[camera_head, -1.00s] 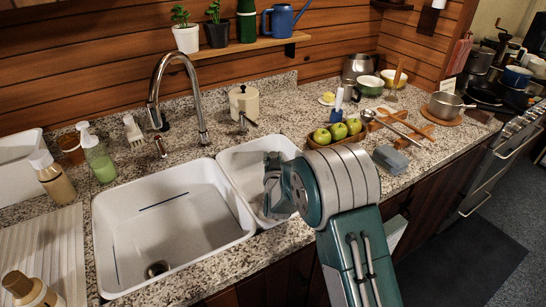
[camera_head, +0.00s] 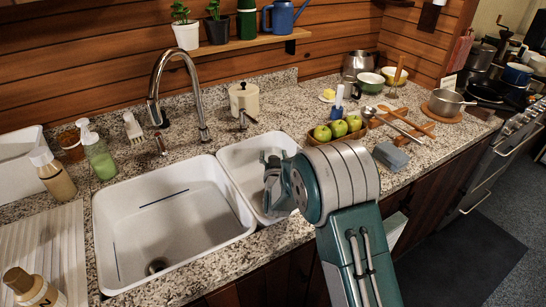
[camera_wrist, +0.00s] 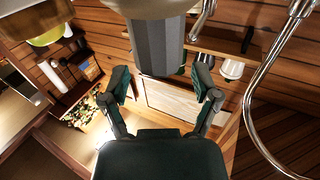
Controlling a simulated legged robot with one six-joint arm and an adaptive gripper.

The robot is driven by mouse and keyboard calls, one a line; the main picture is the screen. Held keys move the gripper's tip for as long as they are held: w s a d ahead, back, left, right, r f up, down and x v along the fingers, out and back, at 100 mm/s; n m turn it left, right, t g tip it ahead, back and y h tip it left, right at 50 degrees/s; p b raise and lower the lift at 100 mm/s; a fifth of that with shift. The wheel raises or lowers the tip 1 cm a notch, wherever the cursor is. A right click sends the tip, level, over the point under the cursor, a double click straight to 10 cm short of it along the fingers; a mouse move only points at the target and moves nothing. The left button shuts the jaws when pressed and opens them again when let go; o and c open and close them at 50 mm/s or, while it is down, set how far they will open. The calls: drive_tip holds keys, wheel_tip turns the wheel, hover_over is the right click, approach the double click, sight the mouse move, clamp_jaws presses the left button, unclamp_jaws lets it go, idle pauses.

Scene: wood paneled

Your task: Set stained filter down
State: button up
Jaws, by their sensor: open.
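My gripper (camera_head: 268,172) is over the small right sink basin (camera_head: 227,153), with its fingers partly hidden by my arm. In the wrist view its two dark fingers (camera_wrist: 163,84) stand wide apart. A grey faceted object (camera_wrist: 160,45) comes down from the top of that view, close to the space between the fingers; I cannot tell what it is or whether it touches them. I cannot make out a stained filter in either view. The floor of the small basin is largely hidden behind my gripper and arm.
The large sink basin (camera_head: 178,225) is left of the small one, with the tall faucet (camera_head: 155,90) behind. A tray of green apples (camera_head: 338,129) and a grey-blue sponge (camera_head: 391,157) lie to the right. A cream crock (camera_head: 244,99) stands behind the small basin.

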drive_tip(key=s+d, duration=0.1)
drive_tip(key=s, duration=0.6)
drive_tip(key=shift+s+r, duration=0.2)
drive_tip(key=shift+r, duration=0.05)
